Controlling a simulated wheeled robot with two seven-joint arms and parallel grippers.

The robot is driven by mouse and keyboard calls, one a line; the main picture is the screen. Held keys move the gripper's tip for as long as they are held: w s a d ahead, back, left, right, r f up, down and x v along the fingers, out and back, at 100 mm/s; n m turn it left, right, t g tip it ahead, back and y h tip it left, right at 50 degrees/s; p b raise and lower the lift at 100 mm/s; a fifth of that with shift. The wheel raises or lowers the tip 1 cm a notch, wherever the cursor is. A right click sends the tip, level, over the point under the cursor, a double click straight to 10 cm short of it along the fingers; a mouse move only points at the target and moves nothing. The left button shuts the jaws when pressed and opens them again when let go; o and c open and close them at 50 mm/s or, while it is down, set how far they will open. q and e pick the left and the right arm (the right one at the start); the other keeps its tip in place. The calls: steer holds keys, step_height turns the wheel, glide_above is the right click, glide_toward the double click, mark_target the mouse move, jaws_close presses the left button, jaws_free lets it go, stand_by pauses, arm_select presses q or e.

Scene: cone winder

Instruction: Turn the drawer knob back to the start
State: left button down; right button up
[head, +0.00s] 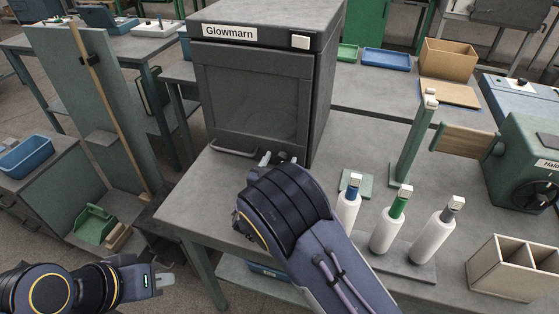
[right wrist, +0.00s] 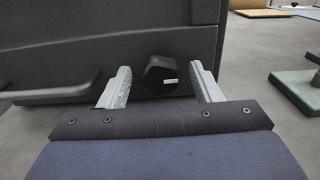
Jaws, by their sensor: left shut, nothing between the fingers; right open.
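The dark faceted knob (right wrist: 160,76) is on the lower front of the dark Glowmarn cabinet (head: 255,95), with a small pale mark on its right side. In the head view my right arm and gripper hide it. My right gripper (head: 276,158) is open in front of the cabinet's lower edge. In the right wrist view its fingers (right wrist: 159,72) stand left and right of the knob, with a visible gap on each side. A bar handle (head: 235,152) is left of the knob. My left gripper (head: 168,282) is shut and empty at the lower left, away from the cabinet.
White cones with blue, green and grey tops (head: 385,232) stand right of my right arm. A green post (head: 412,140) and a divided wooden box (head: 515,268) are further right. A green machine (head: 530,155) is at the right edge. The bench left of my arm is clear.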

steer(key=shift+w+d, duration=0.1)
steer(key=shift+w, duration=0.05)
steer(key=c, duration=1)
steer(key=n+p, duration=0.1)
steer(key=n, duration=0.2)
steer(key=shift+r+n, duration=0.1)
steer(key=shift+n, duration=0.2)
steer(key=shift+n+p, duration=0.95)
steer(key=shift+n, duration=0.75)
